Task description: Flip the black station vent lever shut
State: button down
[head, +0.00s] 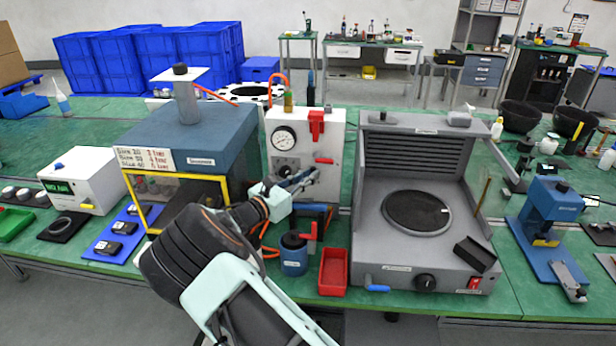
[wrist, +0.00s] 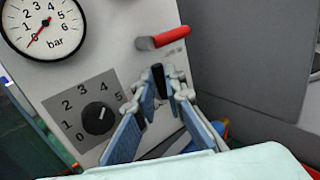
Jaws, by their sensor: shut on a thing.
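The white regulator panel (head: 337,135) stands on the green bench and carries a round gauge (head: 284,139). The black lever (wrist: 159,82) sticks up from the panel face in the wrist view, right of the black dial (wrist: 98,117). My gripper (wrist: 164,78) has its two fingers around this lever and is shut on it. In the head view my gripper (head: 304,180) is at the lower part of the panel front and hides the lever.
A red handle (head: 317,122) sits higher on the panel. A blue pot (head: 293,258) and a red bin (head: 333,272) stand below my gripper. A blue press with a yellow frame (head: 207,145) is close at left, and a grey hotplate station (head: 450,265) is at right.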

jog(key=shift+d+m, duration=0.1)
jog(key=shift+m, duration=0.2)
jog(key=d+m+g+y+b, duration=0.1)
jog(key=m+y+b, duration=0.2)
jog(key=b, duration=0.2)
jog(key=d+f+m+g+y+b, duration=0.1)
jog(key=m+y+b, duration=0.2)
jog(key=m+b, duration=0.1)
jog(key=d+m+g+y+b, duration=0.1)
jog(key=d+m+y+b, duration=0.1)
jog(key=b, duration=0.5)
jog(key=shift+s+f+m+y, duration=0.1)
jog(key=shift+f+m+y, duration=0.2)
jog(key=shift+m+y, duration=0.55)
jog(key=shift+y, duration=0.35)
jog(key=c, duration=2)
grip_release()
jog(key=v, duration=1.2)
jog(key=shift+r, duration=0.1)
